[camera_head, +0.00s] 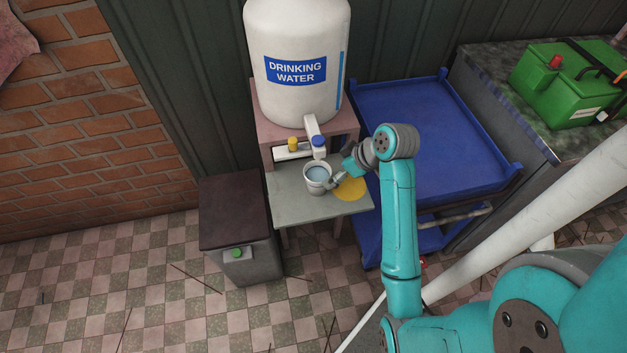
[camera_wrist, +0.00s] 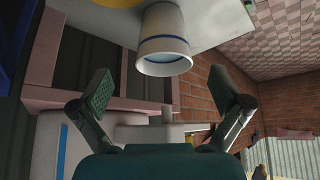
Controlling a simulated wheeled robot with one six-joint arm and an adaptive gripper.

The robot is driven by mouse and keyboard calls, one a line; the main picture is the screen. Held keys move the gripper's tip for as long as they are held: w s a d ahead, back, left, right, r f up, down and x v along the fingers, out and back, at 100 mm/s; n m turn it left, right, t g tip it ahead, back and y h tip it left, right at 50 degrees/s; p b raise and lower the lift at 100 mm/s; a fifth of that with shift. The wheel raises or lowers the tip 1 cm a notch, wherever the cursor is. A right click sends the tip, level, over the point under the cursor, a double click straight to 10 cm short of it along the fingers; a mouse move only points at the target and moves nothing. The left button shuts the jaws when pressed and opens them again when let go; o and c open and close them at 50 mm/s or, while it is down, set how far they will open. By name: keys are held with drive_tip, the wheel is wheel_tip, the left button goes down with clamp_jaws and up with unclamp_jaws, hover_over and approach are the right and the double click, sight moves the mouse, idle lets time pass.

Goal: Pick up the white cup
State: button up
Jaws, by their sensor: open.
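The white cup (camera_head: 317,180) stands upright on the small grey table under the drinking-water tank's taps. It holds water-like bluish liquid. In the wrist view the white cup (camera_wrist: 164,42) has a blue band and shows upside down, ahead of the fingers and between their directions. My gripper (camera_head: 338,182) is just right of the cup in the head view. In the wrist view my gripper (camera_wrist: 168,92) has its two fingers spread wide with nothing between them.
The drinking-water tank (camera_head: 297,95) stands behind, with a white tap (camera_head: 315,135) close above the cup. A yellow disc (camera_head: 351,188) lies on the grey table (camera_head: 292,203). A blue cart (camera_head: 425,125) is on the right, a dark bin (camera_head: 238,220) on the left.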

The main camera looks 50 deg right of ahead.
approach(320, 180)
drive_tip(key=w+a+f, duration=0.2)
drive_tip(key=f, duration=0.1)
drive_tip(key=w+a+f, duration=0.1)
drive_tip(key=shift+w+f, duration=0.35)
drive_tip(key=shift+w, duration=0.05)
drive_tip(key=c, duration=1.6)
drive_tip(key=shift+c, duration=0.2)
drive_tip(key=shift+s+r, duration=0.1)
